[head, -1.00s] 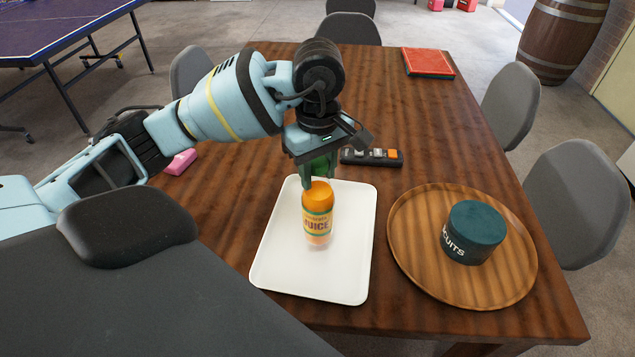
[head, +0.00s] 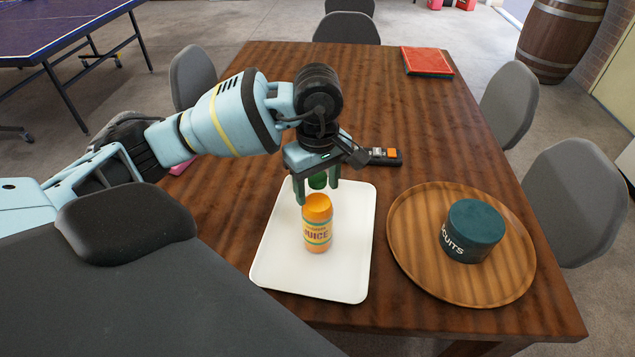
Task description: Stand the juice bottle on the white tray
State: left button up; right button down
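The juice bottle (head: 318,228), orange with a printed label, stands upright on the white tray (head: 275,262), near its middle. My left gripper (head: 318,193) points down over the bottle's top. Its two fingers are on either side of the green part, and a gap shows beside it, so the gripper looks open. The gripper hides some of the bottle's top. My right gripper is out of view.
Right of the tray, a round wooden tray (head: 410,265) holds a dark teal biscuit tin (head: 472,228). A dark device with an orange button (head: 392,154) lies behind the white tray. A red book (head: 428,62) lies at the table's far end. Grey chairs (head: 575,200) stand around.

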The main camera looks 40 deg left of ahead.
pick_arm(q)
jog(key=shift+r, duration=0.25)
notch_tip(320, 180, up, 11)
jog(key=shift+p, duration=0.5)
jog(key=shift+r, duration=0.4)
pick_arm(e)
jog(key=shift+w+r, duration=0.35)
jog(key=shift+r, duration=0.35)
